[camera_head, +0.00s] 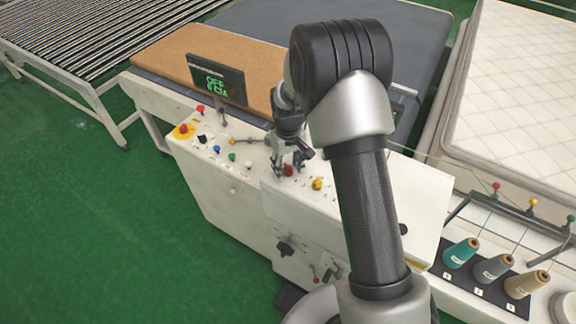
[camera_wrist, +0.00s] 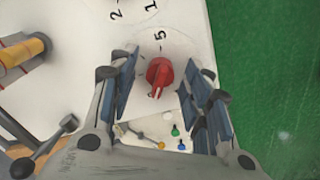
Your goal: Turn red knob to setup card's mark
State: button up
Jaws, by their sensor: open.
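The red knob (camera_wrist: 159,74) sits on the white panel in the wrist view, on a pale dial with a printed 5 beside it and several tick marks. It also shows in the head view (camera_head: 288,170). My gripper (camera_wrist: 160,95) is open, with one finger on each side of the red knob and a visible gap to each. In the head view my gripper (camera_head: 287,160) hangs down over the knob. The knob's pointer faces toward the bottom of the wrist view. I cannot make out a setup card in either view.
A yellow knob (camera_head: 317,184) stands close to the right of the red one; it is large at the left of the wrist view (camera_wrist: 24,52). A display (camera_head: 217,80), a red button on yellow (camera_head: 184,130) and small coloured buttons are to the left. Thread cones (camera_head: 492,268) stand lower right.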

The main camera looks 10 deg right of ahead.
aim_at(289, 168)
notch_tip(289, 168, up, 12)
dwell(0.6)
jog(key=shift+r, duration=0.1)
dwell(0.4)
jog(key=s+r+t+b, duration=0.2)
jog(key=s+r+b, duration=0.2)
jog(key=s+b, duration=0.35)
jog(key=s+f+m+t+b, duration=0.1)
jog(key=s+f+b, duration=0.1)
jog(key=s+b, duration=0.2)
jog(key=s+f+b, duration=0.3)
jog(key=s, duration=0.8)
jog(key=s+f+m+t+b, duration=0.1)
jog(key=s+f+b, duration=0.1)
jog(key=s+b, duration=0.2)
jog(key=s, duration=0.3)
jog(key=shift+s+f+m+t+b, duration=0.2)
jog(key=shift+f+m+t+b, duration=0.05)
jog(key=shift+m+t+b, duration=0.1)
